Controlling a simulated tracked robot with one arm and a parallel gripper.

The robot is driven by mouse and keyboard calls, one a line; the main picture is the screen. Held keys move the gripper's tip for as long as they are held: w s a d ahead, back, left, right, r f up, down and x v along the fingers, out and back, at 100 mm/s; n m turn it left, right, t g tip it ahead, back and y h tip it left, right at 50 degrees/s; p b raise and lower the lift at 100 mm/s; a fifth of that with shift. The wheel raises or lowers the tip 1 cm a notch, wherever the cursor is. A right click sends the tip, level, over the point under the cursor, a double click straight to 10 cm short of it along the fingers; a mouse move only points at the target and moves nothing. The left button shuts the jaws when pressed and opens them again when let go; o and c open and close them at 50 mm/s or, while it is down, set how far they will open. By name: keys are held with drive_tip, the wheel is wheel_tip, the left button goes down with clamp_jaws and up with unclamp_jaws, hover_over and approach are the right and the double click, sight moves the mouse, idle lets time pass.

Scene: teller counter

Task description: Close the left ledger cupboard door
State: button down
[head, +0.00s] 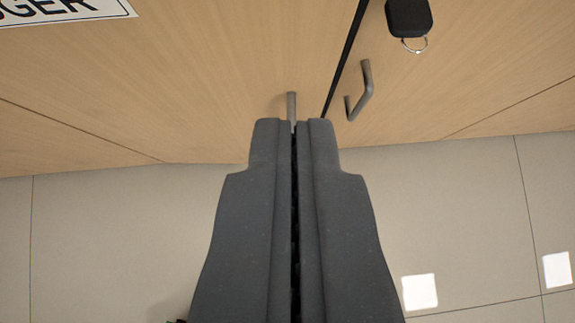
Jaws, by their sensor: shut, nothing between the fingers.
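The left ledger cupboard door (200,75) is a light wood panel filling the upper left of the head view. Its grey bar handle (291,105) shows just past my fingertips, its lower part hidden behind them. My gripper (293,123) is shut and empty, pointing at the left door beside that handle. I cannot tell whether the fingertips touch the door or handle. A narrow dark gap (345,62) runs between this door and the right door (460,70). I cannot tell from this view whether the left door is fully flush.
The right door has a grey bar handle (362,90) close to my gripper's right. A black fob with a ring (408,18) is above it. A white sign ending in "GER" (60,10) is at the upper left. Pale floor tiles (110,240) lie below, with bright patches at right.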

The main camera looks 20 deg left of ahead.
sight(295, 11)
drive_tip(key=shift+w+a+f+b, duration=0.35)
drive_tip(key=shift+w+f, duration=0.35)
drive_tip(key=shift+w, duration=0.7)
drive_tip(key=shift+w+a+f+b, duration=0.35)
drive_tip(key=shift+w+f, duration=0.4)
drive_tip(key=shift+w, duration=0.7)
drive_tip(key=shift+w+a+f+b, duration=0.35)
drive_tip(key=shift+w+f, duration=0.35)
drive_tip(key=shift+w, duration=0.7)
drive_tip(key=shift+w+d, duration=0.1)
